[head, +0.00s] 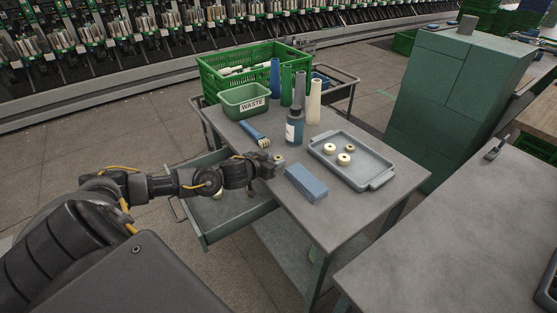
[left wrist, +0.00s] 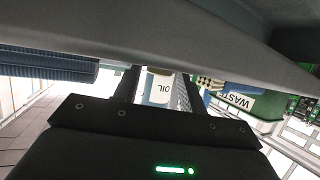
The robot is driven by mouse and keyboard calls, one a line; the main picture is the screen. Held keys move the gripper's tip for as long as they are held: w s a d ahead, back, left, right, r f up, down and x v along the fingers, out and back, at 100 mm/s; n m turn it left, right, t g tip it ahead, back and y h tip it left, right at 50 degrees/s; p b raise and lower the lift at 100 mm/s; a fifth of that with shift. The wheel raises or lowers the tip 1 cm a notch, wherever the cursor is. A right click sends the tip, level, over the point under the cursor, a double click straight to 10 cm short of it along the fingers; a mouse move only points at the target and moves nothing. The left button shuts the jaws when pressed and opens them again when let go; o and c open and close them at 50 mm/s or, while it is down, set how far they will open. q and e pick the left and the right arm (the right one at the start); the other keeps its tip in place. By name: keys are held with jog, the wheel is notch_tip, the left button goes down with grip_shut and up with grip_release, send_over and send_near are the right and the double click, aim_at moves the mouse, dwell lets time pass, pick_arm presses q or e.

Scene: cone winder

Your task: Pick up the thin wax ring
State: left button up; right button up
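Three cream wax rings lie in the grey tray (head: 374,178): a left one (head: 330,148), a front one (head: 344,160) and a smaller-looking back one (head: 349,147). A small pale round piece (head: 278,159) sits on the table just beyond my left gripper (head: 268,168). Another pale piece (head: 217,195) shows in the open drawer (head: 232,218), partly hidden by my arm. I cannot tell which ring is the thin one. My left gripper is at the table's left edge, by the drawer; its fingers look apart with nothing visible between them. My right gripper is not in view.
A blue block (head: 306,184) lies right of my left gripper. A grey bench (head: 450,230) is at the right.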

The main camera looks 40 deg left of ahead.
pick_arm(q)
jog(key=c, duration=0.7)
jog(key=shift+o, duration=0.2)
jog(key=shift+r, duration=0.1)
jog(key=shift+r, duration=0.15)
jog(key=r, duration=0.3)
jog(key=shift+s+a+r, duration=0.25)
jog(key=shift+a, duration=0.05)
jog(key=s+a+r, duration=0.8)
jog(key=s+r, duration=0.1)
jog(key=s, duration=0.1)
jog(key=shift+s, duration=0.3)
